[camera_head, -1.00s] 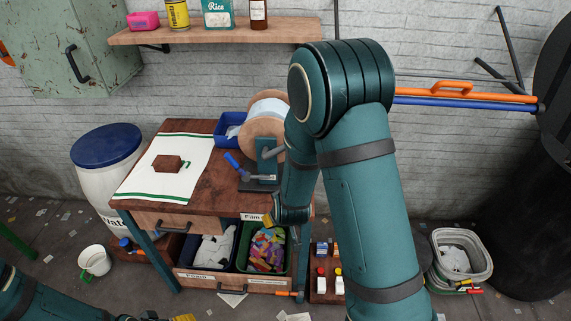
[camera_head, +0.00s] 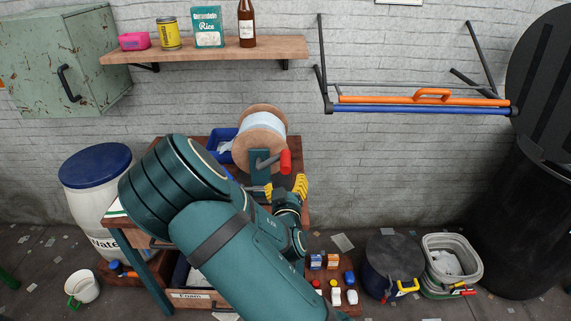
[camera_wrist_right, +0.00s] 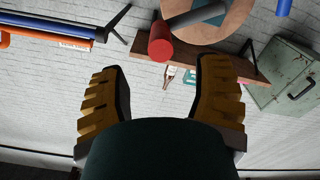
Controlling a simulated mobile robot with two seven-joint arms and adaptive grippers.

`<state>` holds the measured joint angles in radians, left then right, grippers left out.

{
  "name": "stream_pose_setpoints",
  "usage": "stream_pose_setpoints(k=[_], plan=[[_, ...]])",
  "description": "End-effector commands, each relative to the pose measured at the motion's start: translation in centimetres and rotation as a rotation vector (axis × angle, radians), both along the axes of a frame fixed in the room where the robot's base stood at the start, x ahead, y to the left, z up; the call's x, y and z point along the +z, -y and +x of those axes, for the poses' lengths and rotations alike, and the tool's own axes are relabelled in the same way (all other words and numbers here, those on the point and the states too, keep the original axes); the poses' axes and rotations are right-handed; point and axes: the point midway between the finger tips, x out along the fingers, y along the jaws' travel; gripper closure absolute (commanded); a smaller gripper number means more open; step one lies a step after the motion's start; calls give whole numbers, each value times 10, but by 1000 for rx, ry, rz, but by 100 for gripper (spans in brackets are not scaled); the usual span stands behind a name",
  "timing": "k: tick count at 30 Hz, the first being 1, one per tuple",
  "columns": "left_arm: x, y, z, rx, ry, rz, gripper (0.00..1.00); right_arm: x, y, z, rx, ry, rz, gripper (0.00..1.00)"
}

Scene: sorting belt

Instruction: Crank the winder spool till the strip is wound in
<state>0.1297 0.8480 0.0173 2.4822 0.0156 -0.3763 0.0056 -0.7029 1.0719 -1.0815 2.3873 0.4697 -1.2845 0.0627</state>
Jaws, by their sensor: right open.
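The winder spool (camera_head: 262,138) has round wooden flanges around a pale wound core and stands on a dark green stand (camera_head: 259,165) at the table's back. Its grey crank arm ends in a red knob (camera_head: 285,162) pointing right. My right gripper (camera_head: 284,188) is open and empty just below the red knob, its yellow ridged fingertips apart. In the right wrist view, the red knob (camera_wrist_right: 161,42) lies beyond the open fingers (camera_wrist_right: 160,95), between their lines and apart from both. My right arm hides most of the tabletop. I cannot make out the strip's loose end. My left gripper is out of view.
A shelf (camera_head: 205,49) with groceries hangs above, and an orange and blue rail (camera_head: 420,105) is on the wall at right.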

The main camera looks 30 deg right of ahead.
Motion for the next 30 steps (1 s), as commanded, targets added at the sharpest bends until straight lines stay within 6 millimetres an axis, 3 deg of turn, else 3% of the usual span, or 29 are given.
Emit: stream_pose_setpoints(k=[12,18,28,30], plan=[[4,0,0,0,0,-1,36,0,40,64,-1,-1,-1,36],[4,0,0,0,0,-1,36,0,48,77,0,-1,0,36],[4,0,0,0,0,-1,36,0,49,79,-1,-2,0,35],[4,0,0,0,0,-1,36,0,49,79,-1,-2,1,59]])
